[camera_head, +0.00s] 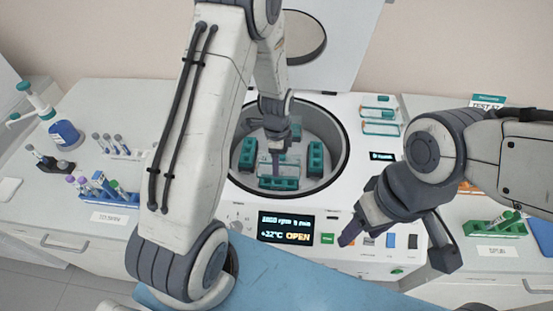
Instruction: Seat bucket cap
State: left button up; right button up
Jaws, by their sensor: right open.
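The open centrifuge bowl (322,123) holds several teal buckets, with one at the left (247,153), one at the right (316,158) and one at the front (278,183). My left gripper (276,170) reaches down into the bowl, at the front bucket. Its fingers are small and partly hidden, so I cannot tell whether they hold a cap. Clear caps with teal edges (380,128) lie on the white deck right of the bowl. My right gripper (397,252) is open and empty above the front panel, its fingers spread apart.
The centrifuge lid (325,25) stands raised behind the bowl. The display (285,228) reads OPEN. Tube racks stand on the left bench (110,190), with a blue bottle (65,133) behind. A green tube rack (493,226) stands at the right, close to my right arm.

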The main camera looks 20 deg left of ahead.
pick_arm(q)
jog(key=shift+f, duration=0.35)
jog(key=shift+f+b, duration=0.35)
jog(key=shift+b, duration=0.05)
jog(key=shift+f, duration=0.1)
dwell(0.4)
jog(key=shift+f+b, duration=1.05)
jog(key=shift+f, duration=0.25)
jog(key=shift+f, duration=0.15)
jog(key=shift+f+b, duration=0.7)
jog(key=shift+f, duration=0.15)
jog(key=shift+f, duration=0.15)
jog(key=shift+f+b, duration=0.3)
